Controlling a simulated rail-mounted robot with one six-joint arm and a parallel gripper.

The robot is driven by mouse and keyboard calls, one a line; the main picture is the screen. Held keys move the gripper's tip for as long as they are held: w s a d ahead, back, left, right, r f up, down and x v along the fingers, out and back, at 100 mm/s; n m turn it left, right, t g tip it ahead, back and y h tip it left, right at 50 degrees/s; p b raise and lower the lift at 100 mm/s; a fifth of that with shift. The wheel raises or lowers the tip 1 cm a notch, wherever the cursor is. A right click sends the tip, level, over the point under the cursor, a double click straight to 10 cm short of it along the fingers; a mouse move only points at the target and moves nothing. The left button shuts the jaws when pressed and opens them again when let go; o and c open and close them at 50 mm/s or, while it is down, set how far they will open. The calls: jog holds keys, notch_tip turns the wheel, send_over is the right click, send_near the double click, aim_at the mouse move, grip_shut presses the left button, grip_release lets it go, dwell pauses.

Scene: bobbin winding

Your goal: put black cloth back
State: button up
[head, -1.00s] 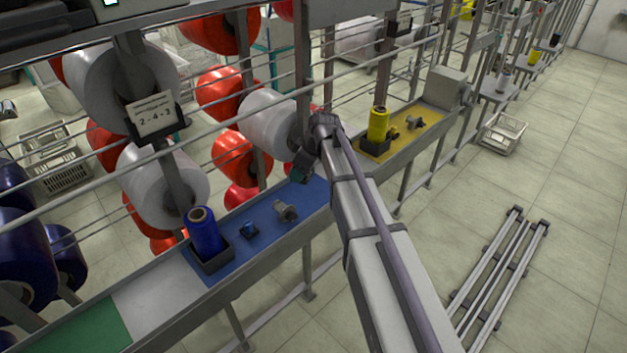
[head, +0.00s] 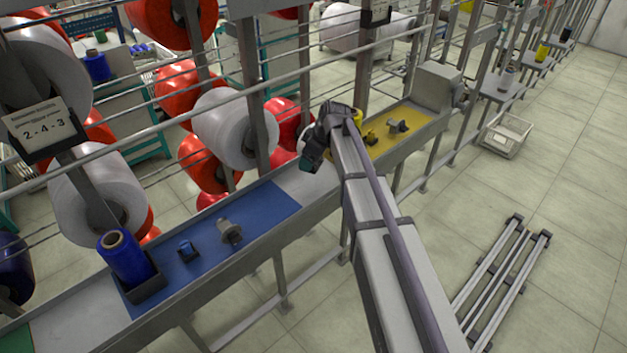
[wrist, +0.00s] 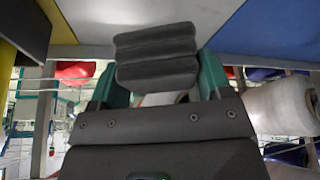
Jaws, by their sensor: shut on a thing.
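The black cloth (wrist: 156,55) shows in the wrist view as a dark, ridged, folded pad. My gripper (wrist: 157,88) is shut on it, with a teal finger at each side. In the head view my gripper (head: 312,160) is above the bare grey stretch of the shelf (head: 305,182), between the blue mat (head: 215,255) and the yellow mat (head: 410,122). The cloth cannot be made out clearly in the head view. A gap between cloth and shelf cannot be judged.
A blue bobbin (head: 124,258) stands in a dark holder on the blue mat, beside small fittings (head: 230,232). More fittings (head: 398,126) are on the yellow mat. Horizontal rails (head: 330,65) and a white spool (head: 235,128) are close behind my gripper. The front floor is mostly clear.

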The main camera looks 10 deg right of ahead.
aim_at(312, 178)
notch_tip(312, 178, down, 5)
jog(key=b, duration=0.3)
jog(key=shift+f+b, duration=0.1)
jog(key=shift+b, duration=0.3)
jog(key=shift+r, duration=0.3)
jog(key=shift+f, duration=0.15)
jog(key=o, duration=0.4)
jog(key=shift+f, duration=0.1)
jog(key=o, duration=0.4)
